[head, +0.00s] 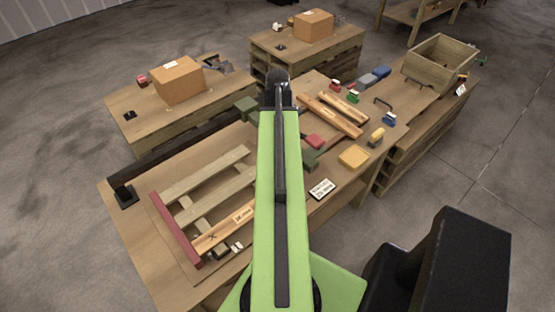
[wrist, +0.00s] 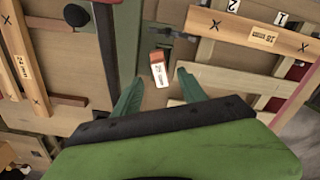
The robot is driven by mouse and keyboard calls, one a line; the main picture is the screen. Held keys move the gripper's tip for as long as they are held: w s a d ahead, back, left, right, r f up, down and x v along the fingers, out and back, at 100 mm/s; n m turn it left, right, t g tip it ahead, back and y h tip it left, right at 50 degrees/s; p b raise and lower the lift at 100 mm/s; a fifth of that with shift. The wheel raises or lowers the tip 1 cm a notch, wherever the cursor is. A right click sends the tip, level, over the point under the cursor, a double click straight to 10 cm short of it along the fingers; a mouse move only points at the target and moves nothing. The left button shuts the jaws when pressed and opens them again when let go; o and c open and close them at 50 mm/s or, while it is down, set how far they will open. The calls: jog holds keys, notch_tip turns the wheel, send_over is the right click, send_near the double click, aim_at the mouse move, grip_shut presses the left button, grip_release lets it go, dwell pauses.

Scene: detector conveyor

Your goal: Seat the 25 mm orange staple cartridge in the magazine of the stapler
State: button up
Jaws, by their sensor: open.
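In the wrist view, my gripper (wrist: 159,84) is open, with its two dark green fingers apart and nothing held between them. A small orange-brown block with a white label (wrist: 160,70) shows between and just beyond the fingertips. It looks like the orange cartridge, but the label text is too small to read surely. A dark metal part (wrist: 172,32) lies just beyond it; I cannot tell whether it belongs to the stapler. In the head view, my green arm covers the middle of the bench and hides my fingers. I cannot make out the stapler or its magazine surely.
In the head view, pale slats with a red end bar (head: 176,230) lie on the near bench. A white card (head: 321,188), a yellow tray (head: 354,157) and small coloured items stand right of my arm. A wooden crate (head: 440,62) and cardboard boxes (head: 178,80) stand farther back.

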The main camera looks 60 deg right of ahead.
notch_tip(320, 180, down, 7)
jog(key=b, duration=0.5)
jog(key=shift+w+r, duration=0.1)
jog(key=shift+r, duration=0.25)
grip_shut()
